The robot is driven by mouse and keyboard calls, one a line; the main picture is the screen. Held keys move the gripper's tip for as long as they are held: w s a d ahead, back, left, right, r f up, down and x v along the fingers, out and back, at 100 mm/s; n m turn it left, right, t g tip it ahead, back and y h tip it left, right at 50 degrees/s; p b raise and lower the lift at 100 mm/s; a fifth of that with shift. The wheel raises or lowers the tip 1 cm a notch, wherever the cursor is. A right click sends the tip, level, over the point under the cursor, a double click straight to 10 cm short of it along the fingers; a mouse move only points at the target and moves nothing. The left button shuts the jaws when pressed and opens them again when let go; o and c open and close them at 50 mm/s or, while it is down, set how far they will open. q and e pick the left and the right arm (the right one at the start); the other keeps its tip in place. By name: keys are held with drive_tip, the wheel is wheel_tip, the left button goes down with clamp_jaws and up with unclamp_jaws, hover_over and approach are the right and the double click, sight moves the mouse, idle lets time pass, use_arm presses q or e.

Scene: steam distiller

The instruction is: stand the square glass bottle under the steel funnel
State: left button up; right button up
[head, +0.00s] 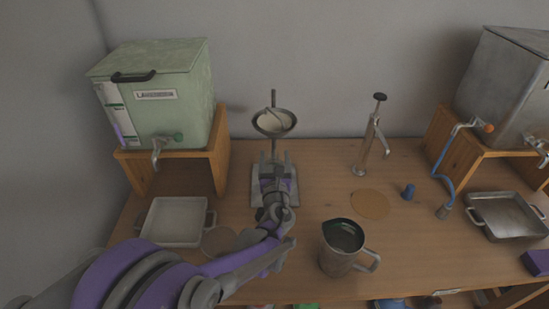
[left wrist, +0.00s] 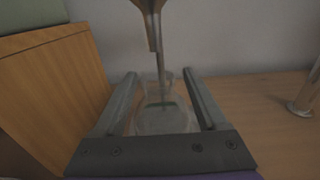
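The steel funnel (head: 274,122) hangs on a stand at the back of the table; its stem also shows in the left wrist view (left wrist: 154,30). The square glass bottle (left wrist: 160,118) is clear, faint and upright under the funnel, with the stem running down over or into its mouth; I cannot tell which. My left gripper (head: 273,160) reaches in at the stand, its two fingers (left wrist: 161,85) on either side of the bottle, with a narrow gap seen at each side. In the head view the gripper hides the bottle. My right gripper is out of view.
A green tank (head: 160,90) on a wooden stand is at left, above a white tray (head: 172,222). A steel jug (head: 342,248) stands at front, near a cork mat (head: 370,204) and a hand pump (head: 370,140). A steel tank (head: 505,90) and steel tray (head: 505,218) are at right.

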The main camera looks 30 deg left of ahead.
use_arm(q)
drive_tip(key=shift+r, duration=0.25)
drive_tip(key=shift+s+d, duration=0.2)
drive_tip(key=shift+s, duration=0.1)
drive_tip(key=v, duration=1.1)
drive_tip(key=shift+p, duration=0.35)
